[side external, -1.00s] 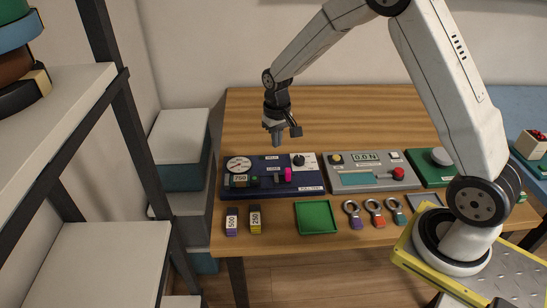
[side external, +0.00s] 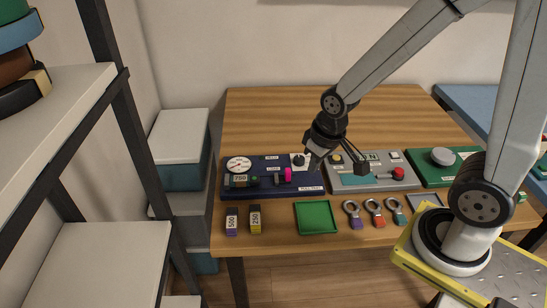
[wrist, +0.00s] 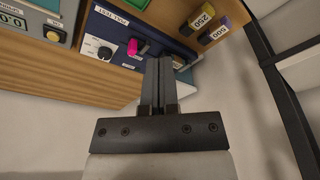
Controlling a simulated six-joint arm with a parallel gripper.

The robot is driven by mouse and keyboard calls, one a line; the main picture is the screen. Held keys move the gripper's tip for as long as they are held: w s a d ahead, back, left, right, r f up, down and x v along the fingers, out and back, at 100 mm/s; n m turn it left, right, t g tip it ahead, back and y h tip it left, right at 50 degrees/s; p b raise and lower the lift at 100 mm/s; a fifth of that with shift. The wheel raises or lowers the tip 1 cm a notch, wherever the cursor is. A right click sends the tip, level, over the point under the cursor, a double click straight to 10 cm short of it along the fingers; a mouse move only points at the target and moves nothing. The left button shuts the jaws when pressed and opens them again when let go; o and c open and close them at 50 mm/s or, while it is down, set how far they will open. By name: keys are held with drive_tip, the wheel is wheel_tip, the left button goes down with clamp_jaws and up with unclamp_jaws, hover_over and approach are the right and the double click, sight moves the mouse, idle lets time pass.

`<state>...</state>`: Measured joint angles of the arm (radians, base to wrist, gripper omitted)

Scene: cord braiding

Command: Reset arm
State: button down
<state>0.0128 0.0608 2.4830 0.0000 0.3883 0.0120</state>
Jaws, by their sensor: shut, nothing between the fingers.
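My gripper (side external: 314,164) is shut and empty. In the side view it hangs over the table, in front of the right end of the blue panel (side external: 262,190) and the left end of the grey panel (side external: 405,182). In the wrist view my gripper (wrist: 160,62) has its fingers together, and the blue panel (wrist: 118,32) lies beyond the tips. I cannot tell the exact height of the fingertips above the panels.
The blue panel carries a dial (side external: 238,165) and a block marked 750 (side external: 240,181). Blocks marked 500 (side external: 232,221) and 250 (side external: 255,219), a green tray (side external: 316,218) and ringed tags (side external: 374,212) lie in front. The table's back (side external: 270,120) is clear. A shelf (side external: 90,240) stands left.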

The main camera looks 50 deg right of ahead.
drive_tip(key=shift+s+a, duration=0.2)
drive_tip(key=shift+s, duration=0.8)
